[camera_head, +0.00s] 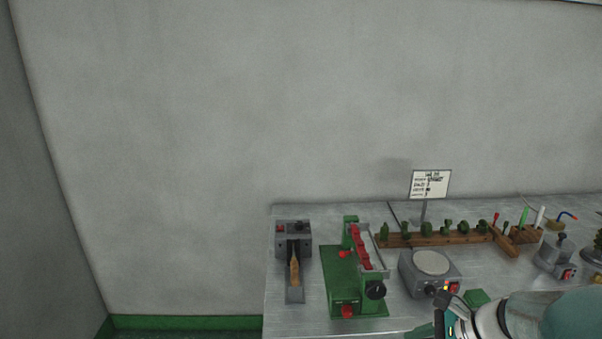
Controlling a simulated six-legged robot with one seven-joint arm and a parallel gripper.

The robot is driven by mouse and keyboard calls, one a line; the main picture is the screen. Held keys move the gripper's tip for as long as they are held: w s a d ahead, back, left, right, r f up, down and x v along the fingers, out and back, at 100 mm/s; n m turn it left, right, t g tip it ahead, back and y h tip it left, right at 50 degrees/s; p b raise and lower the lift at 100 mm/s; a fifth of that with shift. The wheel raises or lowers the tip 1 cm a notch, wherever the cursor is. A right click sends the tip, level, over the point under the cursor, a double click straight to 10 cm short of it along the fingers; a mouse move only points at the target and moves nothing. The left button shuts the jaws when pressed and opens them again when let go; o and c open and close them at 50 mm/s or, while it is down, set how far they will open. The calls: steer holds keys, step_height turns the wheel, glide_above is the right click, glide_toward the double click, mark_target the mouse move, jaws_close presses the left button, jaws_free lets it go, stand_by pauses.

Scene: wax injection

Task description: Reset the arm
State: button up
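Part of my arm (500,319), white, teal and black, reaches in from the bottom right corner, in front of the table's front edge. A small yellow light shows on it. I can make out no gripper fingers, so I cannot see whether my gripper is open or shut or what it is near. A green piece (477,298) shows just behind the arm; I cannot tell what it belongs to.
A metal table (308,319) fills the lower right. On it are a grey device (293,230), a green machine with red parts (341,278), a round-topped grey device (431,263), a wooden rack with green pieces (440,239) and a sign (431,184). Bare wall rises behind.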

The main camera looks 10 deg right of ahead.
steer(key=s+a+r+n+h, duration=0.2)
steer(key=a+n, duration=0.4)
steer(key=n, duration=0.5)
steer(key=s+a+r+n+h, duration=0.3)
steer(key=a+r+n, duration=0.4)
steer(key=n, duration=0.4)
steer(key=shift+s+n+t+h, duration=0.3)
steer(key=shift+s+n+h, duration=0.1)
steer(key=shift+h, duration=0.5)
steer(key=shift+w, duration=0.1)
